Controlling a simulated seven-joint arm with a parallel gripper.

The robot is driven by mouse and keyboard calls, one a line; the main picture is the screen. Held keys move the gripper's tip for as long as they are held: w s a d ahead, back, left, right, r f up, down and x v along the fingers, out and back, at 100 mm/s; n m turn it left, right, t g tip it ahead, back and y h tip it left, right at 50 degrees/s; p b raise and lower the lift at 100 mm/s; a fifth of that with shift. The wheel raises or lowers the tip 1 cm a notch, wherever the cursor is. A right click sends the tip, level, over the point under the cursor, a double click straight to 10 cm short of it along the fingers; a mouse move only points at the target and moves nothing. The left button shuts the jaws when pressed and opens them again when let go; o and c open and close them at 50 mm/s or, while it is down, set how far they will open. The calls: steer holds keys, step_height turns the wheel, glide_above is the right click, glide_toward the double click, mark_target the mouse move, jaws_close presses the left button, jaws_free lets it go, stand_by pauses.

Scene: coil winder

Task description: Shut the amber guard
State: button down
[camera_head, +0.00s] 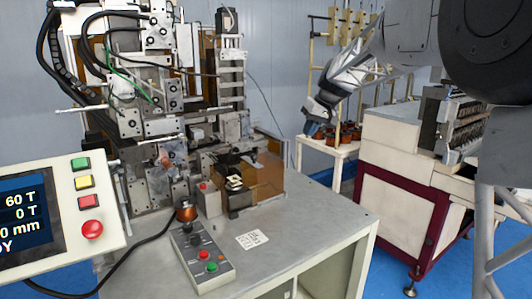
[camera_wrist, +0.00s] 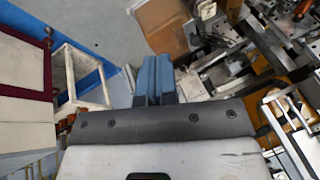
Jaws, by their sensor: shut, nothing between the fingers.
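The amber guard (camera_head: 267,178) is a see-through orange panel at the right side of the winding machine, on the grey bench. In the wrist view a tan-amber panel (camera_wrist: 157,27), which looks like the same guard, lies beyond the fingertips. My gripper (camera_head: 311,126) is up and to the right of the guard in the head view, apart from it. In the wrist view its blue fingers (camera_wrist: 155,62) are together with nothing between them. The guard's hinge and any handle cannot be made out.
The winding machine (camera_head: 150,100) stands at the back left of the bench (camera_head: 310,225). A control box (camera_head: 203,258) and a square printed label (camera_head: 252,240) are on the bench top. A small table (camera_head: 330,147) with copper coils stands behind, beside a cream and maroon cabinet (camera_head: 400,215).

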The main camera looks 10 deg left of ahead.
steer(key=w+a+f+n+y, duration=0.1)
steer(key=w+a+f+n, duration=0.1)
steer(key=w+a, duration=0.7)
steer(key=w+f, duration=0.1)
steer(key=w, duration=0.2)
steer(key=shift+a+g, duration=0.15)
steer(key=shift+g, duration=0.25)
steer(key=shift+f, duration=0.1)
glide_toward(256, 162)
steer(key=w+f, duration=0.2)
steer(key=f, duration=0.1)
steer(key=shift+w+d, duration=0.3)
steer(key=shift+d, duration=0.1)
steer(key=shift+s+a+f, duration=0.25)
steer(key=shift+s+a, duration=0.45)
steer(key=shift+a, duration=0.1)
steer(key=shift+s+a+f, duration=0.25)
steer(key=shift+s+a, duration=0.15)
steer(key=shift+a, duration=0.2)
steer(key=s+a, duration=0.9)
steer(key=shift+s+a, duration=0.3)
steer(key=shift+s, duration=0.05)
steer(key=shift+a+f, duration=0.1)
